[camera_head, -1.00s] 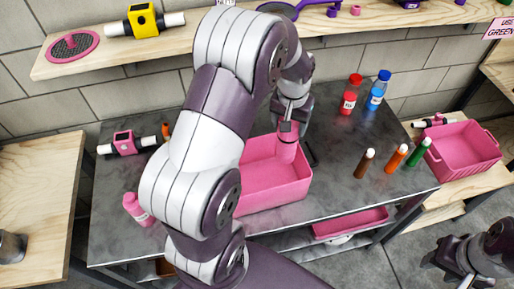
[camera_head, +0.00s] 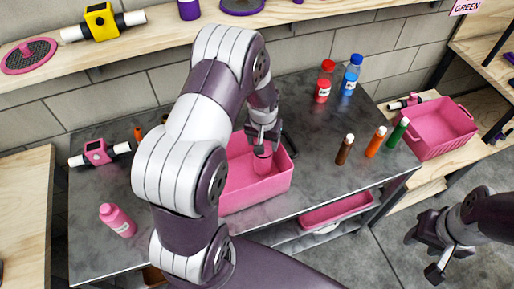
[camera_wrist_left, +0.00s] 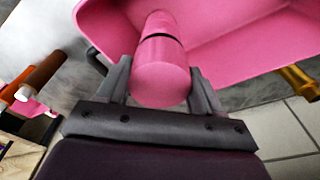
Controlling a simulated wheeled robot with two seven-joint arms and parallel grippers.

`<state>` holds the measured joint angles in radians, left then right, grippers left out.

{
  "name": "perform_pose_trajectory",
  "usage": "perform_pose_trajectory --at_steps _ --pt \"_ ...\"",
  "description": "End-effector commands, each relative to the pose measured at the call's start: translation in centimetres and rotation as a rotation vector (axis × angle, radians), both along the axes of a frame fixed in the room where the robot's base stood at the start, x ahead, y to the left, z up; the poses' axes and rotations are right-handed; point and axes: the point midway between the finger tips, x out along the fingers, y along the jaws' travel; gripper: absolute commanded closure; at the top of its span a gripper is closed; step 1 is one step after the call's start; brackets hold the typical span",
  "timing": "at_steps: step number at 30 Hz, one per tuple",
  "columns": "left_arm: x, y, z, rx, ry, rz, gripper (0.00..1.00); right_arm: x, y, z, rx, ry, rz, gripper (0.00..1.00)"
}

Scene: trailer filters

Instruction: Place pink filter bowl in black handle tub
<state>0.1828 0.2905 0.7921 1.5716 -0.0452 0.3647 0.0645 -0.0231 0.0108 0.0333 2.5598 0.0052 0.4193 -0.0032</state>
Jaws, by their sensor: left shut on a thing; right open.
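The pink filter bowl (camera_head: 263,160) is a small pink cylinder. My left gripper (camera_head: 263,142) is shut on it and holds it inside the opening of the pink tub (camera_head: 262,191) on the grey table. In the left wrist view the bowl (camera_wrist_left: 160,82) sits between both fingers, over the tub's pink interior (camera_wrist_left: 225,30). I cannot tell if it touches the floor. A black handle (camera_wrist_left: 95,58) shows at one end of this tub and a yellow handle (camera_wrist_left: 299,82) at another side. My right gripper (camera_head: 424,256) is open and empty, low at the right, away from the table.
A pink bottle (camera_head: 117,220) and a pink filter unit (camera_head: 97,152) are left on the table. Red (camera_head: 325,82) and blue (camera_head: 350,75) bottles and several capped tubes (camera_head: 376,142) stand right. Another pink tub (camera_head: 440,130) sits on a side bench. A pink tray (camera_head: 335,210) is below.

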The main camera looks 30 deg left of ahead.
Motion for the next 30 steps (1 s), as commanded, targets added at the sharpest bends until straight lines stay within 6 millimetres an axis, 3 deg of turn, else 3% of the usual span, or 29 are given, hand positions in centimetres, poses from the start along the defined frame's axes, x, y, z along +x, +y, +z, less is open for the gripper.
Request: perform_pose_trajectory --at_steps 6,16,17,19,30 --pt "-0.1 0.0 -3.4 0.0 0.002 -0.001 0.86 0.0 0.0 0.8 0.0 0.0 0.0 0.55" --pt "-0.1 0.0 -4.0 0.0 0.001 -0.001 0.86 0.0 0.0 0.4 0.0 0.0 0.0 0.55" --pt "-0.1 0.0 -4.0 0.0 0.002 -0.001 0.31 0.0 0.0 0.4 0.0 0.0 0.0 0.55" --pt "-0.1 0.0 -3.9 0.0 0.002 -0.001 0.09 0.0 0.0 0.5 0.0 0.0 0.0 0.55" --pt "-0.1 0.0 -3.3 0.0 0.0 -0.001 0.09 0.0 0.0 0.6 0.0 0.0 0.0 0.55"
